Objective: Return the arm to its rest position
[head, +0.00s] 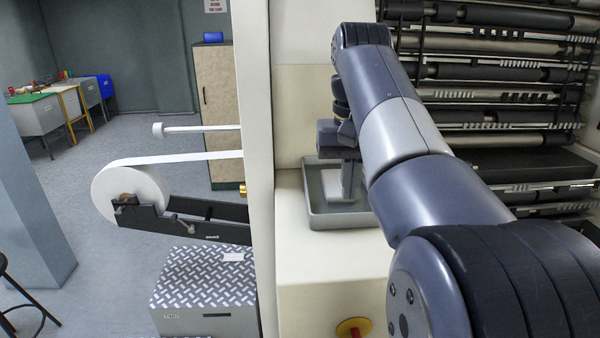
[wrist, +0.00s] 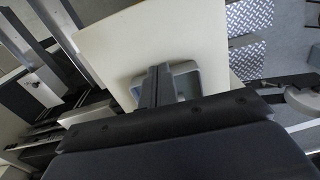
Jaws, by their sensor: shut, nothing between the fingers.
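My gripper (head: 348,182) hangs from my outstretched arm, pointing down over a grey tray (head: 313,202) on the cream ledge of the machine. It also shows in the wrist view (wrist: 157,84), where its fingers are together with nothing between them. The tray (wrist: 188,82) lies beyond the fingertips there, partly hidden by them. My arm reaches forward from the lower right of the head view and hides part of the tray's right side. The inside of the tray that I can see looks empty.
Machine rollers (head: 500,72) fill the right side close to my arm. A cream upright panel (head: 258,150) stands left of the tray. Further left are a white film roll (head: 130,194) and a tread-plate box (head: 205,280). Open floor (head: 130,150) lies behind.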

